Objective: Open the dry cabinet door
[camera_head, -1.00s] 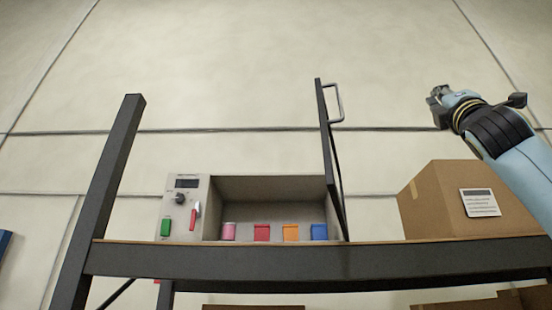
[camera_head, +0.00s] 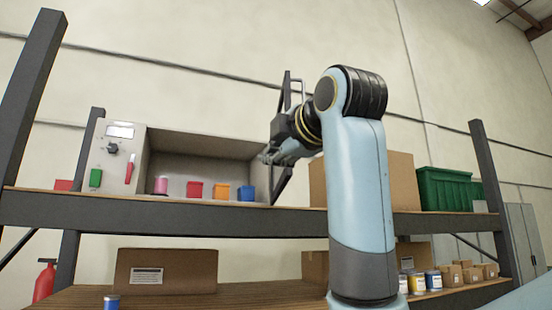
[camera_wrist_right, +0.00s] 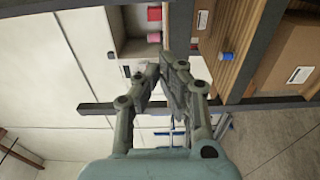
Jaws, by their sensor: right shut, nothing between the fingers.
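The dry cabinet (camera_head: 205,143) stands on the upper shelf, its front open. Its panel with display, knob and red lever (camera_head: 129,172) is at the left. Its dark door (camera_head: 286,92) stands swung out at the right end, seen nearly edge-on, with a metal handle (camera_head: 302,86). My right arm hides part of the door. My right gripper (camera_head: 266,156) is shut and empty, by the opening's right side; contact with the door cannot be told. In the right wrist view the shut gripper (camera_wrist_right: 160,70) points toward the shelf. My left gripper is out of view.
Dark shelf posts (camera_head: 31,100) and the shelf edge (camera_head: 180,212) bound the space.

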